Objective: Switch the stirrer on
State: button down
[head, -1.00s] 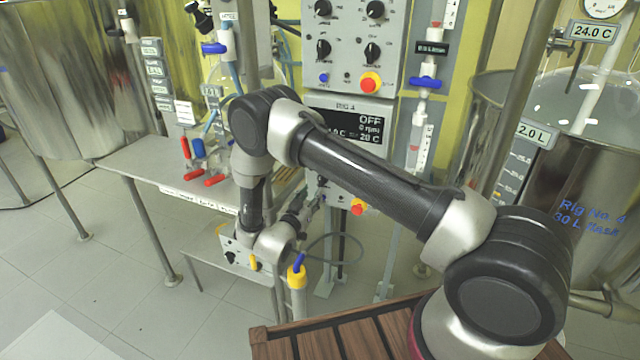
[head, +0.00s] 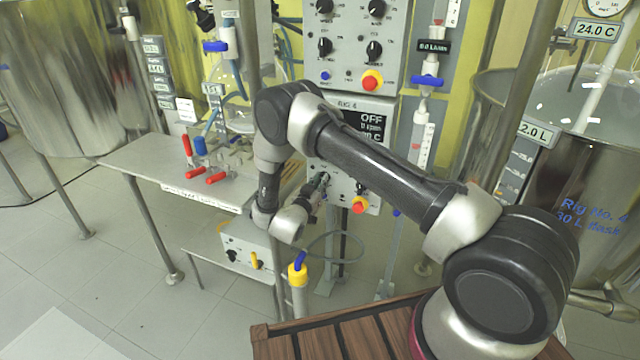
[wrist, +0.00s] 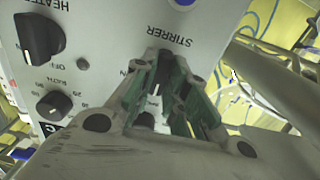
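In the wrist view, a grey panel carries the printed word STIRRER (wrist: 170,40). Below that word, a dark stirrer knob (wrist: 165,58) shows partly between the green-padded fingers of my gripper (wrist: 168,78). The fingers are around it, one on each side, and hide most of it. I cannot tell whether they touch or press it. In the head view, my gripper (head: 319,184) reaches the small lower control box (head: 345,190), left of its red button (head: 359,205). The display (head: 365,125) above reads OFF and 0 rpm.
A HEATER knob (wrist: 40,38) and a smaller knob (wrist: 54,105) sit left on the panel in the wrist view. In the head view, a bench (head: 160,170) with red-handled clamps stands left, a yellow-topped post (head: 298,275) below, and a steel vessel (head: 590,210) right.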

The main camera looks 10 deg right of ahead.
jog(key=shift+m, duration=0.3)
jog(key=m, duration=1.1)
dwell(0.3)
jog(key=shift+m, duration=0.3)
dwell(0.3)
jog(key=c, duration=1.4)
grip_release()
jog(key=v, duration=1.2)
